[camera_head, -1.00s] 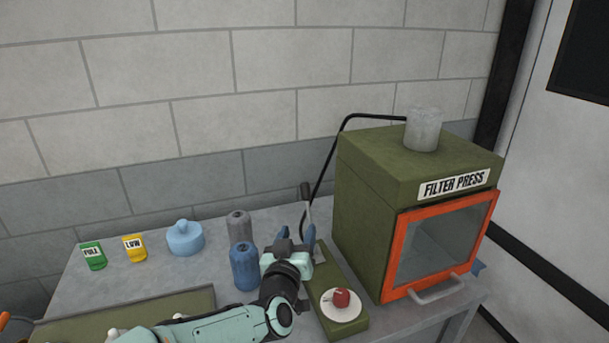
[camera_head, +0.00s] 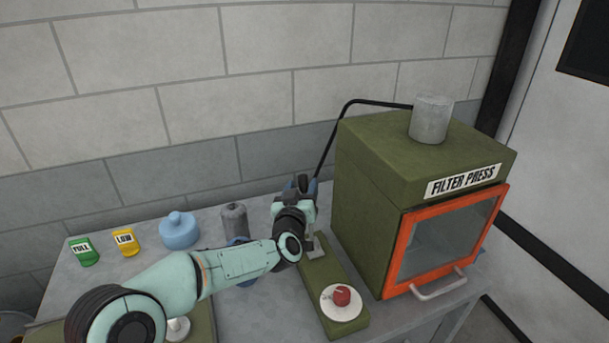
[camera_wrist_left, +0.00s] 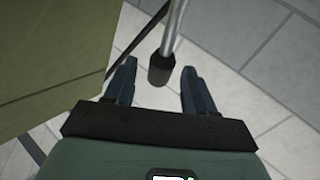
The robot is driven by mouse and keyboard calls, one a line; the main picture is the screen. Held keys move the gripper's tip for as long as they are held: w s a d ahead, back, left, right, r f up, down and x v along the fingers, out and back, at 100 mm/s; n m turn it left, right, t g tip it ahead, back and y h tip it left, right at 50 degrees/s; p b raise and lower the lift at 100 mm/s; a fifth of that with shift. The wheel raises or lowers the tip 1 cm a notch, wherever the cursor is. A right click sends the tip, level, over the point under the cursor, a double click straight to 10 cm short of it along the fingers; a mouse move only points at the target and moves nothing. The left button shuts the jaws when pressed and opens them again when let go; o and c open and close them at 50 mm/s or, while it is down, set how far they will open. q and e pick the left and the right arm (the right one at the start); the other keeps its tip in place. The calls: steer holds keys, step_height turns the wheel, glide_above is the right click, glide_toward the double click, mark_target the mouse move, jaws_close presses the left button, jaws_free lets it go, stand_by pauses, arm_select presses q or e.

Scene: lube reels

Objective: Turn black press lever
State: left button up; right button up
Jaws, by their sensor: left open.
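The press lever shows in the left wrist view as a metal rod with a black grip (camera_wrist_left: 161,69). In that view the grip lies between the two spread fingers of my left gripper (camera_wrist_left: 158,85), with a gap to each finger. In the head view the black grip (camera_head: 303,184) rises just past my left gripper (camera_head: 300,187), and the gripper hides most of the rod. The lever belongs to a green base (camera_head: 338,293) that carries a red knob (camera_head: 342,295) on a white dial. My left gripper is open. My right gripper is not in view.
The green filter press box (camera_head: 365,200) with an orange-framed door (camera_head: 398,250) stands close to the right of the gripper. A grey bottle (camera_head: 235,217) and a light-blue jar (camera_head: 179,230) stand to the left, with green (camera_head: 83,251) and yellow (camera_head: 125,242) containers farther left.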

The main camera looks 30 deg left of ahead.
arm_select(q)
steer(key=shift+p+x, duration=0.55)
steer(key=shift+x, duration=1.55)
jaws_close()
